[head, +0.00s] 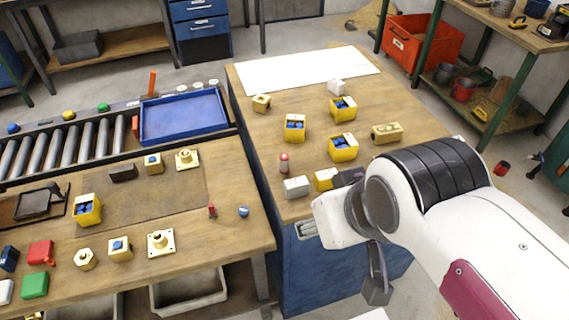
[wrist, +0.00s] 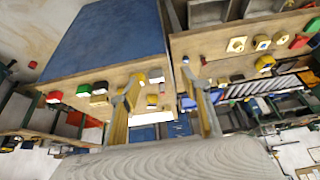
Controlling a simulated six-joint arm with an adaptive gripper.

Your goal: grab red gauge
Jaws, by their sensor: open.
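A small red cylinder with a greyish top (head: 284,163) stands on the right wooden bench, near its left edge. Another small red piece (head: 212,211) lies on the left bench near its right end; it also shows in the wrist view (wrist: 204,60). I cannot tell for certain which is the red gauge. My gripper (head: 376,287) hangs in front of the right bench, below its top and apart from both pieces. In the wrist view its two fingers (wrist: 158,84) are spread with nothing held between them. My arm hides part of the right bench.
Several yellow and blue fixtures (head: 343,147) stand further back. A blue tray (head: 184,117) sits beside the roller conveyor (head: 60,146). A white sheet (head: 305,70) covers the bench's far end.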

